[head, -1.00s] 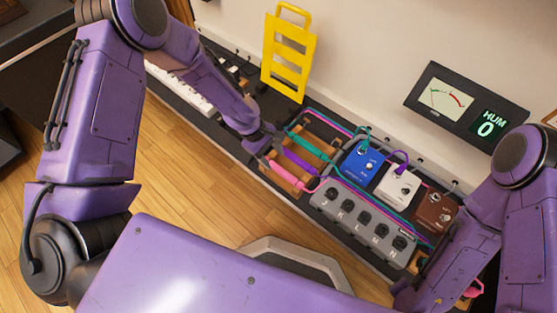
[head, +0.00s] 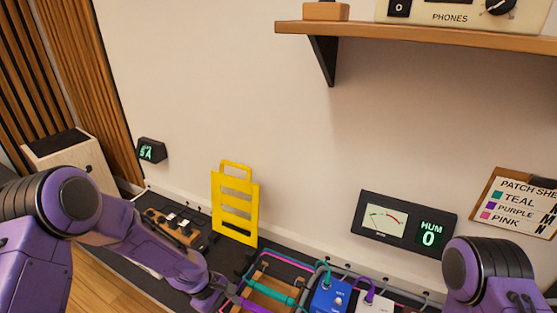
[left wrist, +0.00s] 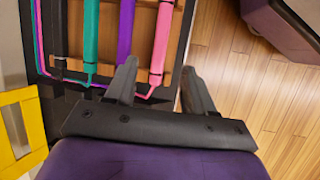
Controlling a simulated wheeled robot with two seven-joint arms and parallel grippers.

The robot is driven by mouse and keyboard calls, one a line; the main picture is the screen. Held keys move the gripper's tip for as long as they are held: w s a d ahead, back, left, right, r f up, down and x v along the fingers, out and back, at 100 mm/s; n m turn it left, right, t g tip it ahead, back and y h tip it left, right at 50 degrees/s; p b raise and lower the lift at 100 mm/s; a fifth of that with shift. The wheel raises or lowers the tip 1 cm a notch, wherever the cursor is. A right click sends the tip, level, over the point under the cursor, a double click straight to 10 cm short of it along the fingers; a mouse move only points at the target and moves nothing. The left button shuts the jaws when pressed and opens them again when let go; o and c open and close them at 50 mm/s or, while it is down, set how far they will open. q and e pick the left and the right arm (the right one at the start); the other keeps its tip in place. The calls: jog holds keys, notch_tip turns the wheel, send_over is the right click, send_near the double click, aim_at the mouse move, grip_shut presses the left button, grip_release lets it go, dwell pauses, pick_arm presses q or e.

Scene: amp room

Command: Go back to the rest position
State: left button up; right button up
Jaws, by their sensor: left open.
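My left gripper (head: 228,290) is at the bottom of the head view, beside the wooden rack (head: 268,297) of coloured cables. In the left wrist view, its two fingers (left wrist: 158,78) are apart and hold nothing. The pink cable end (left wrist: 162,42) lies just past the gap between the fingers, with the purple cable (left wrist: 125,35) and teal cable (left wrist: 90,40) next to it. My right arm shows only as a purple and black joint at the lower right of the head view. Its gripper is out of the picture.
A yellow slotted panel (head: 235,205) stands against the wall. Blue (head: 330,298) and white (head: 372,301) pedals sit right of the rack. A meter box (head: 408,221) reads HUM 0. A shelf (head: 420,38) juts out above, with a patch sheet (head: 520,203) at right.

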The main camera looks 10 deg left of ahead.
pick_arm(q)
jog(key=s+a+f+m+t+y, duration=0.3)
jog(key=s+a+f+t+y, duration=0.15)
jog(key=a+y, duration=0.2)
jog(key=s+a+f+m+g+y, duration=0.1)
jog(key=s+a+m, duration=0.15)
jog(key=s, duration=0.75)
jog(key=s+a+f+m+g+y, duration=0.1)
jog(key=s+a, duration=0.2)
jog(key=s, duration=0.7)
notch_tip(320, 180, up, 32)
jog(key=p, duration=3.3)
jog(key=shift+w+r, duration=0.15)
jog(key=shift+w, duration=0.2)
jog(key=shift+d+t, duration=0.1)
jog(key=shift+t, duration=0.15)
